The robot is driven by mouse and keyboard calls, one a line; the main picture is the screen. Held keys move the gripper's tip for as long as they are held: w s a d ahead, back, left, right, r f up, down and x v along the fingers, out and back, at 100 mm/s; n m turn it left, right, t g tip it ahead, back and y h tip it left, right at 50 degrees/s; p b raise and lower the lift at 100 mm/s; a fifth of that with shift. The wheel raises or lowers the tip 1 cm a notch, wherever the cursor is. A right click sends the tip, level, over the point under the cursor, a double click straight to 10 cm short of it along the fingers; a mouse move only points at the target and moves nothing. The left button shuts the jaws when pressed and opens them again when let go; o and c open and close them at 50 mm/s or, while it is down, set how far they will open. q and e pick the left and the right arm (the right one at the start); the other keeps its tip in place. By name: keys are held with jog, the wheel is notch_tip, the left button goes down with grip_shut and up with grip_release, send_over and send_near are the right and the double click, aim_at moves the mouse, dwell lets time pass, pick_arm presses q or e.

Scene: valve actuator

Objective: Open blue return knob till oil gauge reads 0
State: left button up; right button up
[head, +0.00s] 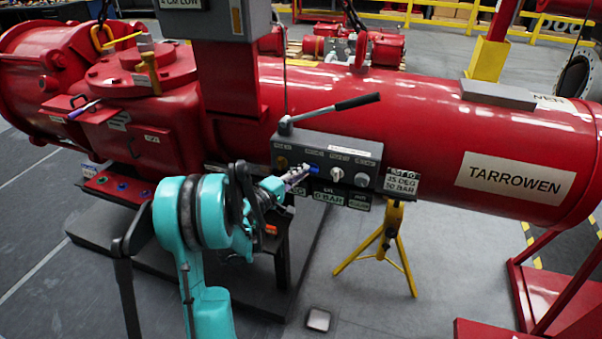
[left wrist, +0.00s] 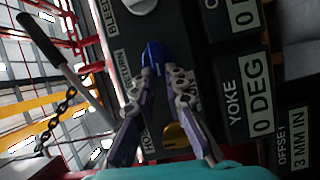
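The blue return knob (head: 313,168) is on the front of a grey control box (head: 345,155) on the red actuator. In the left wrist view the blue knob (left wrist: 154,56) lies just beyond the fingertips. My left gripper (head: 298,178) reaches it from the left. In the left wrist view its two fingers (left wrist: 165,78) stand apart with a gap between them, close to the knob's near edge; I cannot tell whether they touch it. A display below the box (head: 328,197) reads 0 BAR. My right gripper is not in view.
A white knob (head: 337,174) and a brass-coloured knob (head: 282,162) are on the same box. A black-handled lever (head: 345,104) sticks out above it. A YOKE display (left wrist: 260,110) reads 0 DEG. A yellow stand (head: 388,240) is below right.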

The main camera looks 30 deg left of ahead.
pick_arm(q)
jog(key=o, duration=0.4)
jog(key=shift+o, duration=0.2)
jog(key=s+a, duration=0.1)
jog(key=s, duration=1)
jog(key=shift+s+a, duration=0.4)
jog(key=shift+r, duration=0.1)
